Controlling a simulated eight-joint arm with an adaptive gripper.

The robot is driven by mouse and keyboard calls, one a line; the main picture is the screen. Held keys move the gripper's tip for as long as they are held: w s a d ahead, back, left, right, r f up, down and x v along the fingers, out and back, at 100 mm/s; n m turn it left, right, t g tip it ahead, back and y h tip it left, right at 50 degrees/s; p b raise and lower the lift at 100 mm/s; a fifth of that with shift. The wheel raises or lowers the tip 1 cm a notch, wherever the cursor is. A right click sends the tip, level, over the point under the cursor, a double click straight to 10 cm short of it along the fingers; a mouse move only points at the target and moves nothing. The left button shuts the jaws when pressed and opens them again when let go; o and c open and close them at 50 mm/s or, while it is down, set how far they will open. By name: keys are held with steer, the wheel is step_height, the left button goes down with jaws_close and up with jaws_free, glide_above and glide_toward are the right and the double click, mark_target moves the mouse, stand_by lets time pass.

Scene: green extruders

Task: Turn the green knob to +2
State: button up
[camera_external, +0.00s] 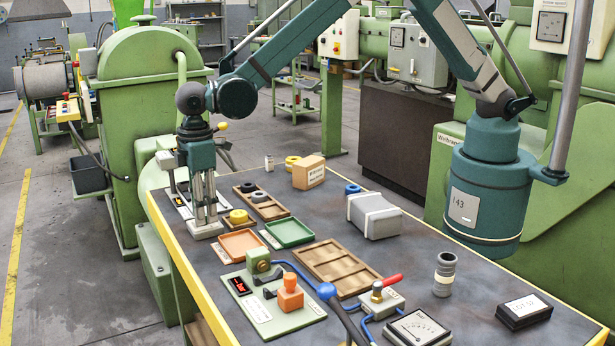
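My gripper (203,205) points straight down at the far left end of the table, over a small pale block or plate (206,231). Its two fingers look close together, and I cannot tell whether they hold anything. No green knob is clearly seen; one may be hidden behind the fingers. A green block-shaped fitting (258,261) with a round face stands on a pale green panel (292,322) nearer the front. I cannot tell whether it is a knob. That panel also bears a small red-lit display (239,286) and an orange part (290,293). No +2 mark is legible.
Orange (241,243) and green (288,232) trays, a brown compartment tray (335,268) and a grey box (374,215) occupy the middle. A red-handled valve (381,292), blue hose and gauge (418,328) are in front. The right side has clear patches.

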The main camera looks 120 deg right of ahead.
step_height(320, 180, up, 12)
steer(key=shift+a+f, duration=0.25)
stand_by(0.4)
stand_by(0.4)
steer(key=s+a+r+t, duration=0.2)
steer(key=s+a+r, duration=0.4)
steer(key=s+r, duration=0.5)
steer(key=s+a+r+t, duration=0.1)
steer(key=s+a+r, duration=0.4)
steer(key=s+r, duration=0.6)
steer(key=s+a+f+t, duration=0.1)
steer(key=s+a+f, duration=0.1)
steer(key=s, duration=0.8)
steer(key=s+a+f+t, duration=0.1)
steer(key=s+a, duration=0.2)
steer(key=s, duration=0.7)
steer(key=s+a+f+t, duration=0.2)
steer(key=s, duration=0.8)
steer(key=shift+a+f+m+y, duration=0.3)
steer(key=shift+a+f+m, duration=0.05)
steer(key=shift+a+m, duration=0.05)
